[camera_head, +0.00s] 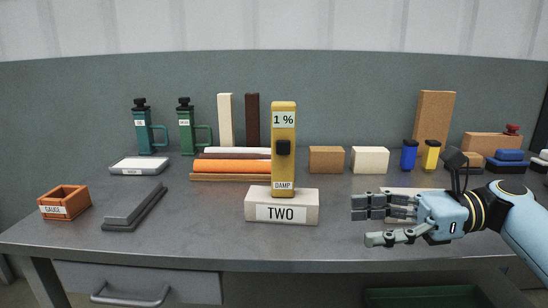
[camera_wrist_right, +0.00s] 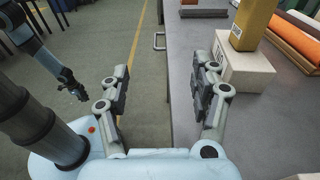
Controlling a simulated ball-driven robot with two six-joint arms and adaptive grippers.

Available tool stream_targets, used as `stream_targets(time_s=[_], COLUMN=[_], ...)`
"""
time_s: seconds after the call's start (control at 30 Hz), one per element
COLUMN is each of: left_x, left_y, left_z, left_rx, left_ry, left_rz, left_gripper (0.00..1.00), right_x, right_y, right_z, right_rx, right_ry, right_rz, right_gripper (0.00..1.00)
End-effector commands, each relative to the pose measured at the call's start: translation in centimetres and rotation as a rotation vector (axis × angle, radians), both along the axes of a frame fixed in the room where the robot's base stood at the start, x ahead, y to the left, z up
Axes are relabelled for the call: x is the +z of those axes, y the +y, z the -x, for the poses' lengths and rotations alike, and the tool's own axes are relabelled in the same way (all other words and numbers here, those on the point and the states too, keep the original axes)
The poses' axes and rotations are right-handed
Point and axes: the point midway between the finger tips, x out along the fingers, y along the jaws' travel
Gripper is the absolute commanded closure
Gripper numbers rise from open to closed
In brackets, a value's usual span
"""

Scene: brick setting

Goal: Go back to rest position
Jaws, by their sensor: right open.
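My right gripper (camera_head: 372,224) comes in from the right in the head view, over the front right part of the bench, pointing left. Its fingers are spread and nothing is between them. In the right wrist view its two fingers (camera_wrist_right: 160,88) stand wide apart with floor and the bench edge seen between them. The yellow damp meter (camera_head: 284,165) stands upright on the white block marked TWO (camera_head: 300,196), left of the gripper and apart from it. My left gripper (camera_wrist_right: 72,86) shows small and dark at the left of the right wrist view, away from the bench; its fingers are unclear.
Bottles, rolls and blocks line the back. A pale slab (camera_head: 400,191) lies partly hidden behind my right gripper. A green crate (camera_head: 425,297) sits below the bench.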

Motion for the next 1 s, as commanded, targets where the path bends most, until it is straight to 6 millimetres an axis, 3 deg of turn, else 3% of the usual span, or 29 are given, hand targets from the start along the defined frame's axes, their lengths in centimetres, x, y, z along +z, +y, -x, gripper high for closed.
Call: stream_targets(time_s=[0.17, 0.47, 0.67, 0.8, 1.0], left_x=[0.0, 0.0, 0.0, 0.0, 0.0], left_y=[0.0, 0.0, 0.0, 0.0, 0.0], left_z=[0.6, -0.9, -0.4, -0.1, 0.0], left_rx=[0.001, 0.000, 0.000, 0.000, 0.000], left_ry=[0.008, -0.013, -0.006, -0.001, 0.001], left_rz=[0.000, 0.000, 0.000, 0.000, 0.000], left_gripper=[1.00, 1.00, 1.00, 1.00, 1.00], right_x=[-2.3, -7.2, -12.4, -15.7, -17.1], right_y=[0.6, 1.2, 0.9, -0.6, -4.4], right_z=[1.6, 5.3, 10.1, 14.7, 19.9], right_rx=[0.015, 0.076, 0.199, 0.369, 0.670], right_ry=[-0.080, -0.284, -0.549, -0.799, -1.085], right_rz=[0.080, 0.277, 0.522, 0.752, 1.036], right_gripper=[0.36, 0.36, 0.36, 0.36, 0.36])
